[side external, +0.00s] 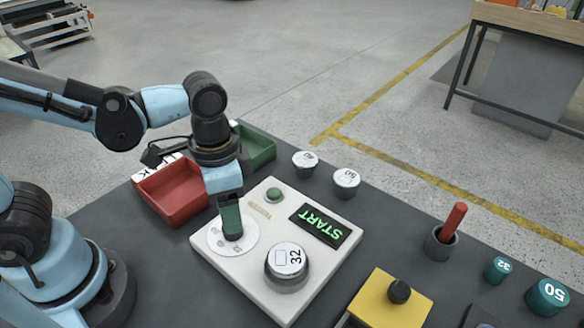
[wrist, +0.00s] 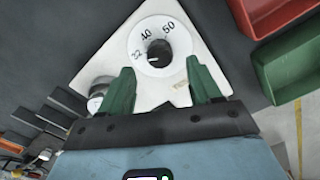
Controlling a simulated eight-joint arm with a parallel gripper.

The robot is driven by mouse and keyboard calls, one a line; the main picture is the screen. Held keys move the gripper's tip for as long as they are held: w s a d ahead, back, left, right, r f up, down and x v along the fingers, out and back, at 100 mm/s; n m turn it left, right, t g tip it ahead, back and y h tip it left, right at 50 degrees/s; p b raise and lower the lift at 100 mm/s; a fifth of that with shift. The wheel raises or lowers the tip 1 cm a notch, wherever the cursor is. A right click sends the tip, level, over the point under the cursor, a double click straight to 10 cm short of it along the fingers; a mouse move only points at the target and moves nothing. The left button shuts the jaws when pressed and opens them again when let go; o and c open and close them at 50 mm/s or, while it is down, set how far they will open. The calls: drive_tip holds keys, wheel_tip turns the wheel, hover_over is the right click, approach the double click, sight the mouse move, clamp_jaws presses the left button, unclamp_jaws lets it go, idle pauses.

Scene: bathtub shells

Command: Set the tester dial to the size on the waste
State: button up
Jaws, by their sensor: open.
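The tester (side external: 265,212) is a white box with a dial, a green button and a lit START display (side external: 319,226). The waste (side external: 287,268), a grey cylinder with a white top marked 32, sits on it. In the wrist view, the dial plate (wrist: 177,63) reads 32, 40 and 50 around a black knob (wrist: 158,49). The knob's white mark appears to point toward 32. My gripper (side external: 231,215) is pointed down over the dial with green fingers; these hide the knob in the side view. In the wrist view, my open gripper (wrist: 160,66) has its fingertips apart, near the knob.
A red tray (side external: 172,190) and a green tray (side external: 257,146) stand behind the tester. White-topped cylinders (side external: 346,182) stand at the far edge. On the right are a red-handled tool in a cup (side external: 441,245), a yellow block (side external: 385,305) and teal pieces (side external: 547,297).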

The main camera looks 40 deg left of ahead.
wheel_tip(320, 180, up, 8)
idle(0.5)
drive_tip(key=w+a+f+n+t, duration=0.2)
drive_tip(key=w+a+n+t, duration=0.2)
drive_tip(key=a+t, duration=0.3)
drive_tip(key=a+n, duration=0.1)
drive_tip(key=a, duration=0.1)
drive_tip(key=shift+w+a+n, duration=0.25)
drive_tip(key=shift+a+n, duration=0.1)
drive_tip(key=shift+n, duration=0.05)
drive_tip(key=shift+f, duration=0.1)
drive_tip(key=shift+c, duration=0.2)
